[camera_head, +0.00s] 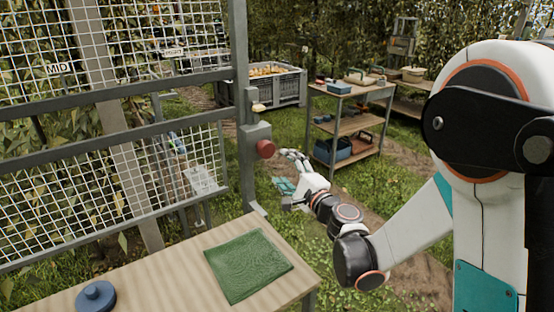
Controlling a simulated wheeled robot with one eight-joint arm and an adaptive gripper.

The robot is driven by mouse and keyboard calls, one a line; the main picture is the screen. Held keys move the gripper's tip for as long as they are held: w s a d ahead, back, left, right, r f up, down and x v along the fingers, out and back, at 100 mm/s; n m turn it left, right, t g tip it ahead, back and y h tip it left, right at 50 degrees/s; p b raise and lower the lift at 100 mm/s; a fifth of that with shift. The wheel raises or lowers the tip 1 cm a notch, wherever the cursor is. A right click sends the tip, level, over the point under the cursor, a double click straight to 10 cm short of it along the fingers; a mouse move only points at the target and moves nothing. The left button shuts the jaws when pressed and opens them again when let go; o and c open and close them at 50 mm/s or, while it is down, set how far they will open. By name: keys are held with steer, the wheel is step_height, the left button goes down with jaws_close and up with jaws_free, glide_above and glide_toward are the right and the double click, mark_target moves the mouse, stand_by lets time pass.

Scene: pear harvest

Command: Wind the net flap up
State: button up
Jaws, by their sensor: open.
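White wire netting in grey bars fills the left side. An upper net panel (140,38) stands above a lower net panel (70,195); I cannot tell which is the flap. A grey box (256,132) with a red round knob (265,149) sits on the upright grey post at the netting's right edge. A small pale knob is above it. My gripper (291,178) is open, just right of and below the red knob, apart from it. Nothing shows between its fingers, though they are small here.
A wooden table (183,268) in front carries a green folded cloth (247,265) and a blue round object (96,296). A shelved cart (345,122) and a grey crate of yellowish fruit (279,90) stand behind. Grass lies between.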

mark_target(268, 152)
steer(key=w+a+n+p, duration=0.1)
steer(key=w+n+p, duration=0.2)
steer(key=n, duration=0.4)
steer(key=w+a+n+p, duration=0.2)
steer(key=w+n+p, duration=0.1)
steer(key=n+p, duration=0.2)
steer(key=w+a+n+g+p, duration=0.1)
steer(key=w+a+n+p, duration=0.1)
steer(key=n, duration=0.8)
steer(key=shift+w+a+r+y+p, duration=0.15)
steer(key=shift+w+y+p, duration=0.4)
steer(key=shift+p, duration=0.65)
steer(key=shift+w, duration=0.1)
steer(key=c, duration=1.1)
